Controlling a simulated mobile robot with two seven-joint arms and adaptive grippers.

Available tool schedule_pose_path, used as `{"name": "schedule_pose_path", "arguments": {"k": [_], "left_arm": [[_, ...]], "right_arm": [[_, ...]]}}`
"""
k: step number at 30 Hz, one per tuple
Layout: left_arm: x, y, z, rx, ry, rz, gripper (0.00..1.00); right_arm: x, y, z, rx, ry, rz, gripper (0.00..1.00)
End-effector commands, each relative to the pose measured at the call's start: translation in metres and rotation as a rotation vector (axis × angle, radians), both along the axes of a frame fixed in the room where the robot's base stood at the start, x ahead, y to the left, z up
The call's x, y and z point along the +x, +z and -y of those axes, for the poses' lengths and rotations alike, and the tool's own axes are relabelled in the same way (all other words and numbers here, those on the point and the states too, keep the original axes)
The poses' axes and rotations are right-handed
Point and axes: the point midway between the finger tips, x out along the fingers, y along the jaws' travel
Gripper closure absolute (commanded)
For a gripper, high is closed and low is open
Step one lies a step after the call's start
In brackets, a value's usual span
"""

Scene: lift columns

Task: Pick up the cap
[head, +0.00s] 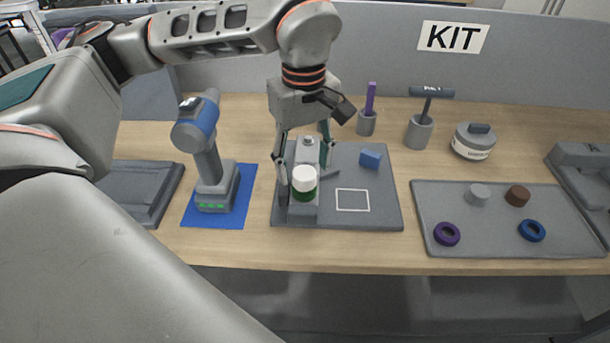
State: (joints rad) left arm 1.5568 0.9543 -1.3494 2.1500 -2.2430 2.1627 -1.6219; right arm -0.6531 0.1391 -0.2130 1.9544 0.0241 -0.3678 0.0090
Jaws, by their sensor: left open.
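A white cap (304,179) sits on top of a dark green body (303,196), near the left side of a grey board (377,212) on the table. My left gripper (304,172) comes down from above with its fingers apart. One finger is to the left of the cap and the other is to the right and partly behind it. I cannot tell whether either finger touches the cap. The lower part of the green body is partly hidden by a grey fixture. My right gripper is not in view.
A blue block (371,159) and a white square outline share the board. A cordless drill (208,150) stands on a blue mat (190,211) at left. A grey tray (488,226) at right holds rings and small cylinders. Cups with tools and a round container (473,143) stand behind.

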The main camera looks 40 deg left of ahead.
Motion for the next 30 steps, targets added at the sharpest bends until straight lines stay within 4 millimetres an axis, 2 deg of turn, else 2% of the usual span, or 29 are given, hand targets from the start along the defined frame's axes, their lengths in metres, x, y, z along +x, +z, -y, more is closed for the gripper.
{"name": "schedule_pose_path", "arguments": {"k": [1, 5, 13, 14, 18, 30], "left_arm": [[-0.001, -0.008, 0.000, 0.000, 0.000, -0.004, 0.48], [-0.001, -0.020, 0.000, 0.000, -0.001, -0.002, 0.48], [0.000, -0.022, 0.000, 0.000, -0.001, 0.000, 0.48], [0.000, -0.022, 0.000, 0.000, -0.001, 0.000, 0.53], [0.000, -0.022, 0.000, 0.000, 0.000, -0.001, 0.88], [0.000, -0.019, 0.000, 0.000, 0.000, 0.000, 0.88]], "right_arm": [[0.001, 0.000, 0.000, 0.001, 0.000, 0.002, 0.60], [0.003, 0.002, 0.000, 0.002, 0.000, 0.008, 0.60], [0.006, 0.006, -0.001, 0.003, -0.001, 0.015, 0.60], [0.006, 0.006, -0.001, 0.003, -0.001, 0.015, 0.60], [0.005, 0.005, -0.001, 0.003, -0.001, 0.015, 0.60], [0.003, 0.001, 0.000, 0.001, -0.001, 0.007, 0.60]]}}
